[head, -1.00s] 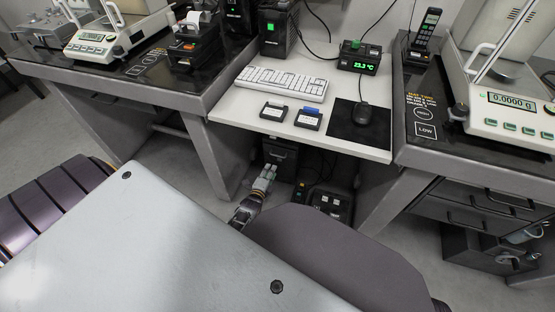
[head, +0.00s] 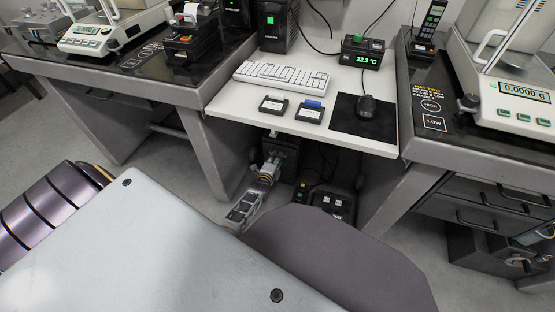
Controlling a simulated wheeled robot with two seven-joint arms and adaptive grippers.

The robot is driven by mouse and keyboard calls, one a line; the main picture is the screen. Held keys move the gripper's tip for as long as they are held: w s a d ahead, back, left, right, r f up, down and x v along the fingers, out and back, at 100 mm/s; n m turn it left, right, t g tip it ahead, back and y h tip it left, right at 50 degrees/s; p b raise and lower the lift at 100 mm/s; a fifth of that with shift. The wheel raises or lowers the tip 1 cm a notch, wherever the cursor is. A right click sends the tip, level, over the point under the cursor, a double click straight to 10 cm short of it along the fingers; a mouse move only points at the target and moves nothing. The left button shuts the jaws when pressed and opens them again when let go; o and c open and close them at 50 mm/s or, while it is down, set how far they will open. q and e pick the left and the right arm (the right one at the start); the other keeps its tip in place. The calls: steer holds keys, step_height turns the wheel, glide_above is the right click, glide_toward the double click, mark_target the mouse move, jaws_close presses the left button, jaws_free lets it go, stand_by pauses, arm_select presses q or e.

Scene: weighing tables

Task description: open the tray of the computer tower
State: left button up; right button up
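A dark computer tower (head: 286,146) stands on the floor under the white desk, and only its upper part shows clearly. My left gripper (head: 271,164) is low under the desk edge, in front of the tower. It overlaps the tower's front in the head view. Whether it touches the tower cannot be told. The fingers are small and partly lost against the dark front, so their opening cannot be judged. The tray cannot be made out, as my gripper and wrist cover the lower front. My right gripper is out of the picture.
The white desk (head: 225,102) above holds a keyboard (head: 281,75), two small cartridges and a mouse (head: 366,106). A black floor unit with white sockets (head: 333,203) and cables sit right of the tower. Grey table legs (head: 205,160) stand close on the left.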

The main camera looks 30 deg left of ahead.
arm_select(q)
steer(key=shift+b+x, duration=0.4)
steer(key=shift+x, duration=0.55)
jaws_close()
